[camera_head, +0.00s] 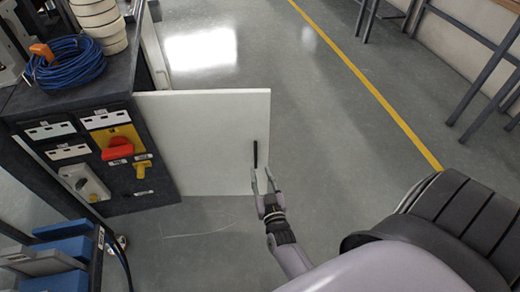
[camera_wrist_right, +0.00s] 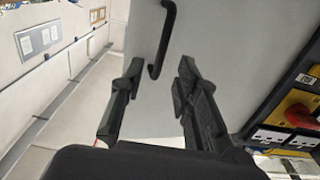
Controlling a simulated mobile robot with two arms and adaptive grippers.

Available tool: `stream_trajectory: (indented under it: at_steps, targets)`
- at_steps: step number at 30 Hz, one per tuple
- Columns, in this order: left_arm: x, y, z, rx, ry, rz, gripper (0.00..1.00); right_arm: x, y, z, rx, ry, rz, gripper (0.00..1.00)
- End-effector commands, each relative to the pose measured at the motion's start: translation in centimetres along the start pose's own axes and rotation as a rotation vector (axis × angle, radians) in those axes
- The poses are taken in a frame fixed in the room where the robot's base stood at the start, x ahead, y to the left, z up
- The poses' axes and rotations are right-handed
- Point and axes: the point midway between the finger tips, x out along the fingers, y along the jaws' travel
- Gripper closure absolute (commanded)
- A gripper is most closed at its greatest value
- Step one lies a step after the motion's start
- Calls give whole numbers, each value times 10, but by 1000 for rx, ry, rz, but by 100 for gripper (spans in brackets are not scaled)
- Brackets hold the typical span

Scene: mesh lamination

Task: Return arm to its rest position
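My right gripper (camera_head: 265,186) is open and empty in the head view, just below the black handle (camera_head: 255,154) of a white cabinet door (camera_head: 205,140). The door stands swung out from the dark cabinet. In the right wrist view, the two fingers of my right gripper (camera_wrist_right: 158,78) are spread apart. The black handle (camera_wrist_right: 164,40) shows beyond them, with its lower end close to the gap between the fingertips. I cannot tell whether a finger touches the handle or the door. My left gripper is not in view.
The dark cabinet (camera_head: 158,183) at left carries a red switch (camera_head: 118,149) and a blue cable coil (camera_head: 65,62) on top. Blue bins (camera_head: 65,248) stand at lower left. Open grey floor with a yellow line (camera_head: 385,105) lies right of the door. Metal-legged benches (camera_head: 480,100) line the upper right.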

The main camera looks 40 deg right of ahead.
Motion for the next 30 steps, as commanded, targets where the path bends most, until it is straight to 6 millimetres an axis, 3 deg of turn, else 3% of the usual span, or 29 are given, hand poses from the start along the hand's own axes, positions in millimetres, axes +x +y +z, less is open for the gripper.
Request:
stream_trajectory:
  at_steps: [13,17,20,23,24,26,30]
  targets:
    - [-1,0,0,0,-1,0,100,0,-1,1,0,-5,-4,71]
    - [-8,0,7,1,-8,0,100,-11,-15,20,-10,-97,-59,71]
    - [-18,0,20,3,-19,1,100,-39,-35,58,-32,-268,-152,71]
    - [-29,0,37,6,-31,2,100,-90,-49,109,-76,-495,-258,71]
    - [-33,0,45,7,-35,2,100,-116,-50,128,-98,-590,-295,71]
    - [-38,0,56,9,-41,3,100,-155,-46,154,-136,-724,-341,71]
    - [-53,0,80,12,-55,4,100,-249,-17,195,-236,-1014,-416,71]
